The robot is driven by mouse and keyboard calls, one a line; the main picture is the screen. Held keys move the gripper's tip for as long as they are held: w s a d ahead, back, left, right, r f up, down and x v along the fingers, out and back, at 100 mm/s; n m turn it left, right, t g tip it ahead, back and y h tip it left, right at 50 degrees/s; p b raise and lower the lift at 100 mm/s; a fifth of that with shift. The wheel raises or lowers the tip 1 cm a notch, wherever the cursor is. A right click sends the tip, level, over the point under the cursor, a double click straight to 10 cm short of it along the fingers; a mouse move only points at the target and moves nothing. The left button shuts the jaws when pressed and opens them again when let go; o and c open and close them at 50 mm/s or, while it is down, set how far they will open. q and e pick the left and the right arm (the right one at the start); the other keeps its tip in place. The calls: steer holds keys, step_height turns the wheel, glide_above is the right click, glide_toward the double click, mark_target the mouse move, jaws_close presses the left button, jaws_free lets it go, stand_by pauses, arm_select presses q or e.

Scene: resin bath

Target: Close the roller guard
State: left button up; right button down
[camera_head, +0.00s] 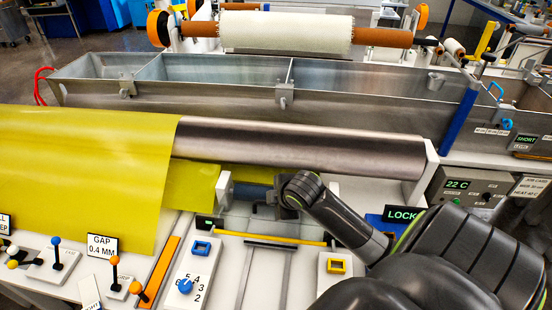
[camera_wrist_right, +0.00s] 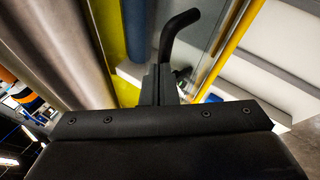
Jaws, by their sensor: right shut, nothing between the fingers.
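The roller guard appears to be a clear panel with a yellow bar (camera_head: 270,237) along its near edge, in front of the large metal roller (camera_head: 300,147). The yellow bar also shows in the right wrist view (camera_wrist_right: 226,50), beside clear, glass-like material. My right gripper (camera_head: 284,202) is shut and empty, just beyond the yellow bar and below the metal roller. The fingers show as dark shapes in the right wrist view (camera_wrist_right: 166,85). Whether they touch the panel I cannot tell. My left gripper is not in view.
A yellow sheet (camera_head: 90,165) drapes over the roller's left part. Control levers (camera_head: 115,268) and a blue knob (camera_head: 185,286) stand at the front. A LOCK sign (camera_head: 400,214) is beside my right arm. The long metal bath (camera_head: 220,75) lies behind the roller.

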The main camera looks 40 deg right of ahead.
steer(key=shift+s+a+f, duration=0.1)
steer(key=shift+s+f, duration=0.2)
steer(key=shift+f, duration=0.2)
steer(key=shift+s+a+f, duration=0.1)
steer(key=shift+s+f, duration=0.15)
steer(key=shift+f, duration=0.2)
steer(key=shift+p, duration=0.3)
